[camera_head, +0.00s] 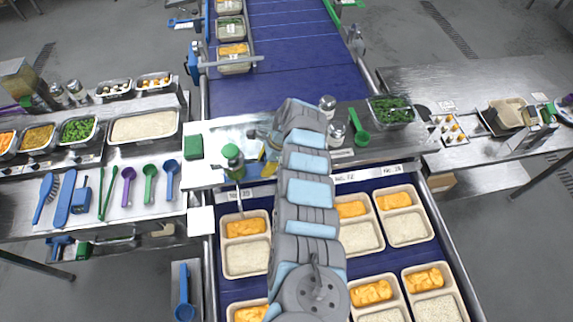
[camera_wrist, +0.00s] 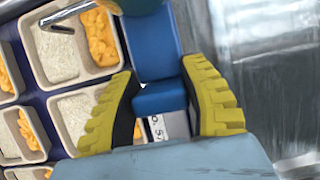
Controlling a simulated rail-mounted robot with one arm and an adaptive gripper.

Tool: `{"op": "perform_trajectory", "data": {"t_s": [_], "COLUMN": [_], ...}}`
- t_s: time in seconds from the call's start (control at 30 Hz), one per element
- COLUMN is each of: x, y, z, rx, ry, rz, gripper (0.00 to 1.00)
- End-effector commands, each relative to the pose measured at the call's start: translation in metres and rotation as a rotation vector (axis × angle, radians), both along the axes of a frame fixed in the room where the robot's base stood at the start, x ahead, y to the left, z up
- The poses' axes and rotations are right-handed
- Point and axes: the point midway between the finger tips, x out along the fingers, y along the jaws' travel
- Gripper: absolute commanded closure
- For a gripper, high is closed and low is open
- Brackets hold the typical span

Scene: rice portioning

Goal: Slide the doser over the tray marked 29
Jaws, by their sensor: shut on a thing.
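The doser (camera_head: 232,156) has a green top and a thin metal spout pointing down near the tray at the left of the blue belt. In the wrist view its blue handle (camera_wrist: 152,48) lies between the yellow fingers of my gripper (camera_wrist: 161,92), which is shut on it. My gripper also shows in the head view (camera_head: 268,164), mostly hidden by my arm. The spout (camera_wrist: 72,12) is above a tray with rice and orange pieces. Trays include a left one (camera_head: 224,262) and a right one (camera_head: 431,233). I cannot read 29 on any label.
Number cards (camera_head: 344,177) line the rail behind the trays. A green block (camera_head: 193,146) lies left of the doser. Shakers (camera_head: 336,134), a green scoop (camera_head: 361,138) and a bin of greens (camera_head: 391,110) stand to the right. My arm hides the belt's middle.

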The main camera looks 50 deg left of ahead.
Motion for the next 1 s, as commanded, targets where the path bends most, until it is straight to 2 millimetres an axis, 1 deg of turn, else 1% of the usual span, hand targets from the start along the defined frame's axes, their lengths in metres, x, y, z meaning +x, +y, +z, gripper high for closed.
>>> {"op": "perform_trajectory", "data": {"t_s": [0.03, 0.13, 0.47, 0.5, 0.57, 0.87, 1.0], "x": [-0.004, -0.0073, -0.0073, -0.0073, -0.0073, -0.0069, -0.0042], "y": [0.0027, 0.006, 0.0068, 0.0068, 0.0069, 0.007, 0.0058], "z": [-0.0007, -0.0011, -0.0014, -0.0014, -0.0014, -0.0002, 0.0063], "rx": [-0.002, -0.001, -0.001, -0.001, -0.001, 0.0, 0.001], "ry": [0.0, 0.0, -0.002, -0.002, -0.002, -0.002, -0.003], "rz": [0.004, 0.006, 0.006, 0.006, 0.006, 0.006, 0.006], "gripper": [0.96, 0.96, 0.96, 0.44, 0.26, 0.26, 0.26]}}
